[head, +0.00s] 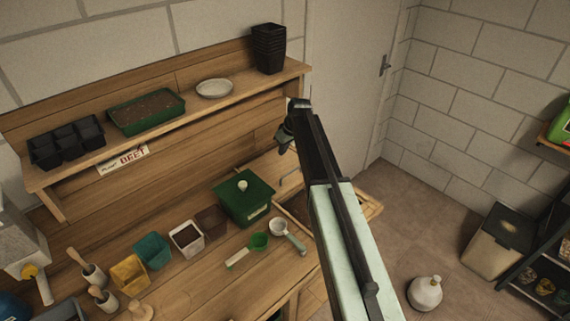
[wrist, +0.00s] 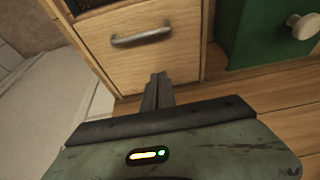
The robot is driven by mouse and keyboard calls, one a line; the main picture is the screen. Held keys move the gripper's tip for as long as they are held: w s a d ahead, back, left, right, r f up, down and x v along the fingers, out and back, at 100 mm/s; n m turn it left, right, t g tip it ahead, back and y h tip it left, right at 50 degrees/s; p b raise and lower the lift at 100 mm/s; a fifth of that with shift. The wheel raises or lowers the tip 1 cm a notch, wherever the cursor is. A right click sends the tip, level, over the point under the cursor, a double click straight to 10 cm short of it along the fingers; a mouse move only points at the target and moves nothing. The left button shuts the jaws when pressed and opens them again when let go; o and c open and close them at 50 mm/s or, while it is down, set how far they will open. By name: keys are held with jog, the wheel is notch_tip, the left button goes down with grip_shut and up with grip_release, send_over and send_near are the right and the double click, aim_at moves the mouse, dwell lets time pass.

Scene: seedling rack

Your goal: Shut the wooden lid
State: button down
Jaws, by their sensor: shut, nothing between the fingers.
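The wooden lid (wrist: 185,35) is a pale panel with a grey metal bar handle (wrist: 140,38). It seems to stand raised, its handle side facing my wrist camera. In the head view the lid (head: 287,167) is right of the green box, partly hidden by my arm. The compartment (head: 296,206) in the bench is open and dark inside. My gripper (wrist: 158,78) is shut and empty. Its fingertips show in front of the lid's lower part, below the handle; I cannot tell if they touch. In the head view my gripper (head: 283,148) is above the bench beside the lid.
A green box (head: 246,201) with a pale knob stands close beside the lid. The shelf (head: 210,105) above holds trays and stacked black pots.

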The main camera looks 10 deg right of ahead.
jog(key=b, duration=1)
send_over(285, 180)
jog(key=w+a, duration=0.2)
jog(key=w, duration=0.2)
notch_tip(285, 180, down, 10)
jog(key=shift+a+f, duration=0.1)
jog(key=shift+f, duration=0.15)
jog(key=s+d, duration=0.2)
jog(key=s, duration=0.1)
jog(key=shift+s+r, duration=0.1)
jog(key=shift+s, duration=0.15)
jog(key=shift+s+d, duration=0.1)
